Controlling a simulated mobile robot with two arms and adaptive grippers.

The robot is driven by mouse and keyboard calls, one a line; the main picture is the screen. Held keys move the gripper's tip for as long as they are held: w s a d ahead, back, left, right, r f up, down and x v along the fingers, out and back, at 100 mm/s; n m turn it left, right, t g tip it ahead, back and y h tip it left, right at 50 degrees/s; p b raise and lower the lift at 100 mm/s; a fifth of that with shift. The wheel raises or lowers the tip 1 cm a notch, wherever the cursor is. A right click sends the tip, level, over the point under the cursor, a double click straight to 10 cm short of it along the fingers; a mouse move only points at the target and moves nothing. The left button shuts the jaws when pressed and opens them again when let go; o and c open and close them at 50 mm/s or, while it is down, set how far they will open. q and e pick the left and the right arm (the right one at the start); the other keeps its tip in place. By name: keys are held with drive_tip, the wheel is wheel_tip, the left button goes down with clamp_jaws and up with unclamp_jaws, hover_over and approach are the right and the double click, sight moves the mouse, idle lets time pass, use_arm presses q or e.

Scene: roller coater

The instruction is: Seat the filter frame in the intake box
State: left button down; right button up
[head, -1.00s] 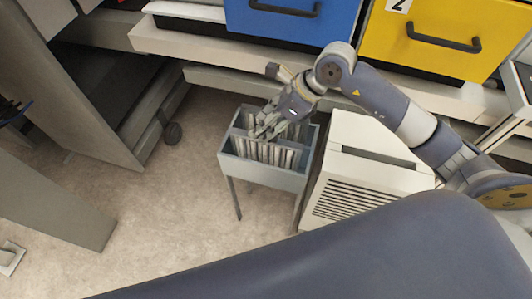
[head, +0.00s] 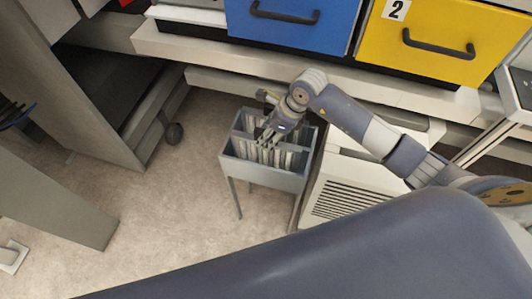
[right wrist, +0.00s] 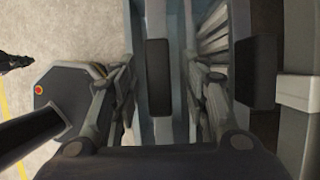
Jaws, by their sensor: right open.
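A grey rack on legs (head: 262,174) holds several pale upright frames in its compartments. I cannot tell which one is the filter frame. My right gripper (head: 268,142) is over the rack, pointing down with its fingers at the frames' top edges. In the right wrist view my right gripper (right wrist: 207,75) is open, its two dark pads apart. Pale frames (right wrist: 212,38) and a grey rack wall show between and below the pads; no grasp is visible. The white intake box (head: 345,190), with louvres on its front, stands right of the rack, its top partly hidden by my arm. My left gripper is out of view.
A blue drawer (head: 290,18) and a yellow drawer (head: 425,40) stand behind, above a pale ledge (head: 215,48). A grey cabinet (head: 75,85) with a caster is at left. The floor left of the rack is clear.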

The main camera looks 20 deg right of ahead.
drive_tip(key=shift+x, duration=0.9)
clamp_jaws()
drive_tip(key=shift+r, duration=0.15)
